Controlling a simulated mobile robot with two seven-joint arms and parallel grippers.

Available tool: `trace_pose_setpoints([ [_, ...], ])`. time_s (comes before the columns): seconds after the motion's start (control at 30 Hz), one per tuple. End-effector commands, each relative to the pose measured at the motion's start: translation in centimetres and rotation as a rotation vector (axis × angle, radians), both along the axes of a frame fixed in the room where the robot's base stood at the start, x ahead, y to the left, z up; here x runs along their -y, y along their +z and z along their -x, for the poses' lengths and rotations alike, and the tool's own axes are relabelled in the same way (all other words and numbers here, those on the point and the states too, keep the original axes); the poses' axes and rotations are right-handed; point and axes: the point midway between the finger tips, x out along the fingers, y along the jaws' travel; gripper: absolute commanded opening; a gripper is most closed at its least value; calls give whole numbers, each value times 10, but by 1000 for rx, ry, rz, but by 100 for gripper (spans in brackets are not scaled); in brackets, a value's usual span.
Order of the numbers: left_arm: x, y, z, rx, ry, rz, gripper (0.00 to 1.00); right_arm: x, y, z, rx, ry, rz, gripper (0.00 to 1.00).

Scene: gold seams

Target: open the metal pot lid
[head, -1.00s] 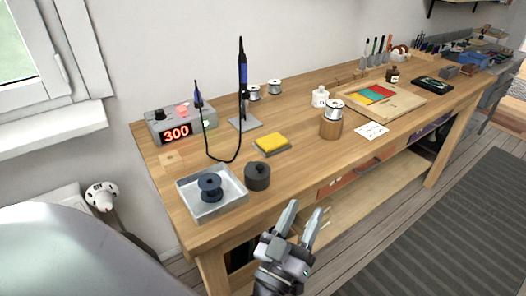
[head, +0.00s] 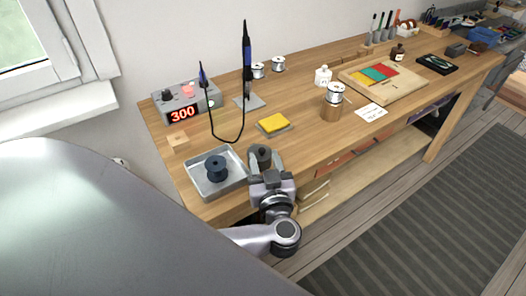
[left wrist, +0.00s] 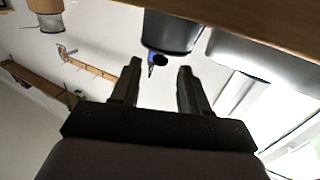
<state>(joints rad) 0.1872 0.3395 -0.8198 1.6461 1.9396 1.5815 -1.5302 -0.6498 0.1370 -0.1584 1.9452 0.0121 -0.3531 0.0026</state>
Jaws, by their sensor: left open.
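The small dark metal pot (head: 262,154) stands near the front edge of the wooden workbench, with its dark lid and knob (head: 263,150) on top. My left gripper (head: 265,159) is at the pot on its front side, its fingers spread and partly covering it. In the left wrist view the pot (left wrist: 172,32) appears upside down, just beyond the open fingertips (left wrist: 158,66). Nothing is between the fingers. Whether a finger touches the pot cannot be told. My right gripper is not in view.
A metal tray (head: 233,185) holding a dark spool (head: 216,168) is close left of the pot. A yellow sponge (head: 273,122), a soldering iron stand (head: 250,102) and a control station (head: 186,102) are behind. A wooden cup with a spool (head: 331,109) stands to the right.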

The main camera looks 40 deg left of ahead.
Motion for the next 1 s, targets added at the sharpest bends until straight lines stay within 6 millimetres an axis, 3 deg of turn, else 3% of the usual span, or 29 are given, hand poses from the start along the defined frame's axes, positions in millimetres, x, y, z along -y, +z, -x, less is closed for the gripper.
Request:
trace_pose_setpoints([
  [0.2,-16,1,-17,1,-1,-1,45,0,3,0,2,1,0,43],
  [0.5,-18,0,-18,1,-2,1,45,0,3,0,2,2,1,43],
  [0.67,-18,0,-18,1,-2,1,0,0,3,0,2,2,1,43],
  [1.0,-18,2,-18,-8,-2,27,0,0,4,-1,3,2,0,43],
])
